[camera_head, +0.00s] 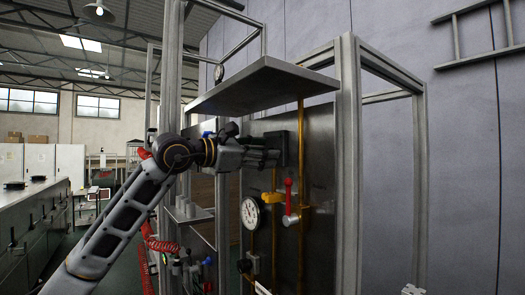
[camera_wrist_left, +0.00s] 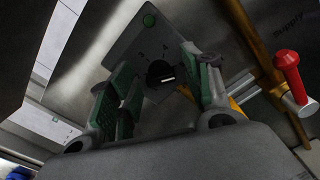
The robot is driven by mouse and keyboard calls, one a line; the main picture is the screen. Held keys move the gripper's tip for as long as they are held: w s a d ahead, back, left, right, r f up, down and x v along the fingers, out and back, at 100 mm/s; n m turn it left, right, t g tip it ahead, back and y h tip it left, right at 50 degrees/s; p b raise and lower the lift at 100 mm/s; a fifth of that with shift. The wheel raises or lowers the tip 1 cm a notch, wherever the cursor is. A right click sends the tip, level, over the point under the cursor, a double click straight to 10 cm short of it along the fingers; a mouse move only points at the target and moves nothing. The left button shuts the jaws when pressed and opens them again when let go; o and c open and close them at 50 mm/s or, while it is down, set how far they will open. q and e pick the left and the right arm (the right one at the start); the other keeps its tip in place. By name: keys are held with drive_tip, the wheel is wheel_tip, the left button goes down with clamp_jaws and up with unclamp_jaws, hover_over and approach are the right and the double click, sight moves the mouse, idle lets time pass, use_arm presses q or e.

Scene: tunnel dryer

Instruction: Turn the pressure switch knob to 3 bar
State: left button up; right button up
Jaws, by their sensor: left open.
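The pressure switch is a dark box (camera_head: 282,143) on the upright metal panel in the head view. In the left wrist view its grey face (camera_wrist_left: 150,40) shows tilted, with the figures 3 and 4 beside a round black knob (camera_wrist_left: 160,74). The knob has a light mark, but I cannot tell exactly which value it points at. My left gripper (camera_head: 268,153) is in front of the switch. In the left wrist view its green-padded fingers (camera_wrist_left: 157,82) are spread, one on each side of the knob, with a visible gap.
A red-handled valve (camera_head: 289,195) on a yellow pipe and a round white gauge (camera_head: 251,213) sit below the switch. The red handle (camera_wrist_left: 286,62) is right of my fingers in the left wrist view. A metal shelf (camera_head: 262,88) overhangs the switch; a frame post (camera_head: 347,170) stands right.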

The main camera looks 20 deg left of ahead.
use_arm(q)
drive_tip(key=c, duration=1)
drive_tip(key=shift+c, duration=0.2)
drive_tip(key=shift+n+b, duration=0.3)
drive_tip(key=shift+n, duration=0.2)
drive_tip(key=shift+w+n+b, duration=0.1)
drive_tip(key=shift+n+b, duration=3.65)
drive_tip(key=shift+n, duration=7.75)
